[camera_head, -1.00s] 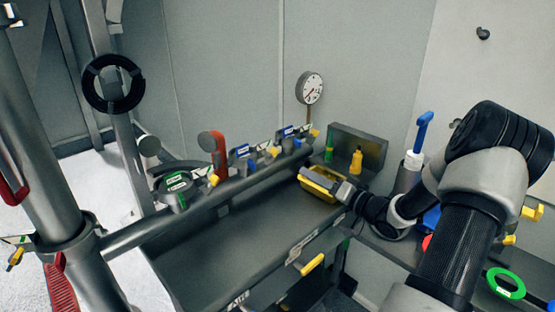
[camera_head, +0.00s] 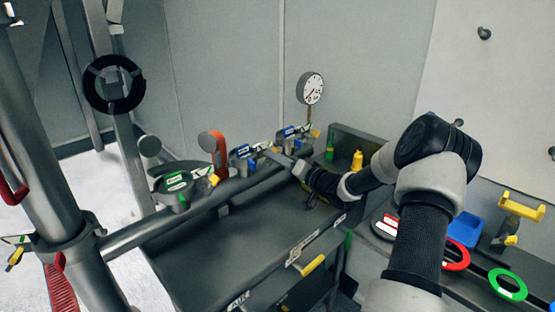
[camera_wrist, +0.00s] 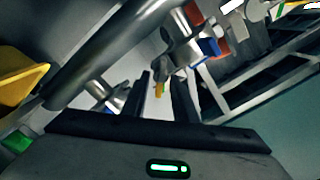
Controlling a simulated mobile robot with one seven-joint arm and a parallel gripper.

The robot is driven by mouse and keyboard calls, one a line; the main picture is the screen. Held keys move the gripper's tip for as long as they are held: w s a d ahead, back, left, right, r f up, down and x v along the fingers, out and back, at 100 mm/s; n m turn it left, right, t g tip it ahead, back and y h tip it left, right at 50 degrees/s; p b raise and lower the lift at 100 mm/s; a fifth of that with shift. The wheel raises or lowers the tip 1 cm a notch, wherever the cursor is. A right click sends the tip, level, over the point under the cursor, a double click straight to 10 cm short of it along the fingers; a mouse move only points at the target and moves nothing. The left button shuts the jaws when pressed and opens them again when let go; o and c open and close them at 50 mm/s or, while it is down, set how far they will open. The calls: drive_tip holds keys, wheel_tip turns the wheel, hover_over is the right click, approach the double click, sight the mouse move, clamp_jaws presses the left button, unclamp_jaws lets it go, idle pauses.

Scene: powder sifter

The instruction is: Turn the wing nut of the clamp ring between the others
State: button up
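Several clamp rings with yellow wing nuts sit along the grey pipe in the head view. The middle clamp ring carries a blue-and-white label (camera_head: 242,152); part of it is hidden near my gripper. My gripper (camera_head: 272,153) reaches it from the right, its fingers pointing left. In the wrist view my gripper (camera_wrist: 162,92) has its two dark fingers apart. The left clamp ring has a yellow wing nut (camera_head: 213,180), and the right one has another (camera_head: 314,133).
A red lever (camera_head: 218,152) stands left of the middle clamp. A round gauge (camera_head: 310,88) rises behind the right one. A yellow bottle (camera_head: 357,160) stands near my forearm. Green (camera_head: 507,285) and red rings lie at the right.

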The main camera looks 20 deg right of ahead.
drive_tip(key=shift+c, duration=0.5)
clamp_jaws()
drive_tip(key=shift+a+f+n+b, duration=0.1)
drive_tip(key=shift+n+b, duration=0.25)
drive_tip(key=shift+n, duration=0.05)
drive_tip(key=n+b, duration=1)
drive_tip(key=n, duration=0.1)
drive_tip(key=n+b, duration=0.5)
drive_tip(key=shift+s+a, duration=0.2)
drive_tip(key=shift+a, duration=0.1)
drive_tip(key=shift+n, duration=0.4)
